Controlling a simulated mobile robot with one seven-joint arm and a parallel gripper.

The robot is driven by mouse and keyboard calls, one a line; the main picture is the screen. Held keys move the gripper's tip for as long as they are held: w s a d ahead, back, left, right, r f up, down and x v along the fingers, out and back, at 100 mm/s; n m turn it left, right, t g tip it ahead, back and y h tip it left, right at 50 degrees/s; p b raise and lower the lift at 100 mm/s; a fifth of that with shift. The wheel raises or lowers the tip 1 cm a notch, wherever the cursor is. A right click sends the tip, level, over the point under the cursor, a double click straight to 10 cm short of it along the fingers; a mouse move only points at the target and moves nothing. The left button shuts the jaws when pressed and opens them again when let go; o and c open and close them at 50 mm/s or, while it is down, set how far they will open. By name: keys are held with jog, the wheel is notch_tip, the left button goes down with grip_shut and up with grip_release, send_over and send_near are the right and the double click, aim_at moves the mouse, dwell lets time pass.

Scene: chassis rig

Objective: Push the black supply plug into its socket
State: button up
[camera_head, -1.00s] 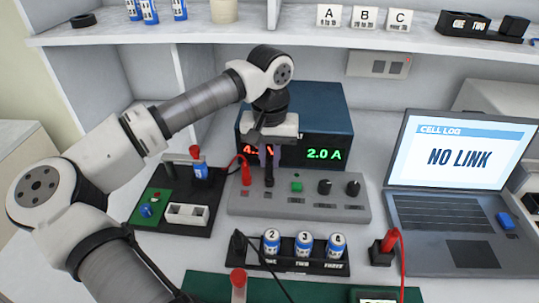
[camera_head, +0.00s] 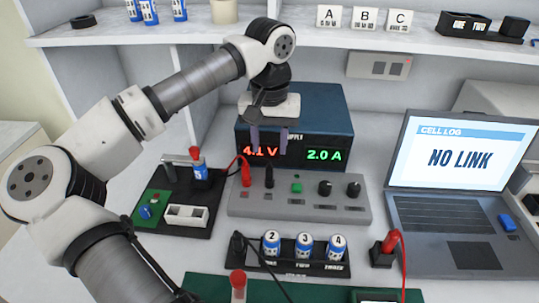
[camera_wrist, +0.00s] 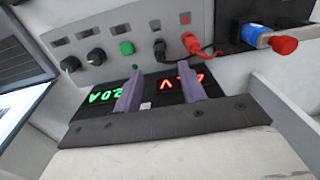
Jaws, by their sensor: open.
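The black supply plug (camera_head: 269,177) stands upright in the grey front panel of the supply (camera_head: 300,205), just right of the red plug (camera_head: 246,175). In the wrist view the black plug (camera_wrist: 160,50) also sits at the panel beside the red plug (camera_wrist: 191,43). Whether it is fully seated is too small to tell. My gripper (camera_head: 269,148) is above the black plug and apart from it, in front of the supply's display. Its purple fingers are spread with nothing between them, as the wrist view (camera_wrist: 160,82) shows.
A black board (camera_head: 185,228) with a blue cell lies left of the supply. A rack of cells (camera_head: 290,262) stands in front, with a black lead beside it. The laptop (camera_head: 455,200) reads NO LINK at right. A shelf (camera_head: 300,30) runs above and behind my arm.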

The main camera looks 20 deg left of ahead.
aim_at(269, 167)
notch_tip(269, 167, up, 9)
jog(key=shift+f, duration=0.15)
dwell(0.5)
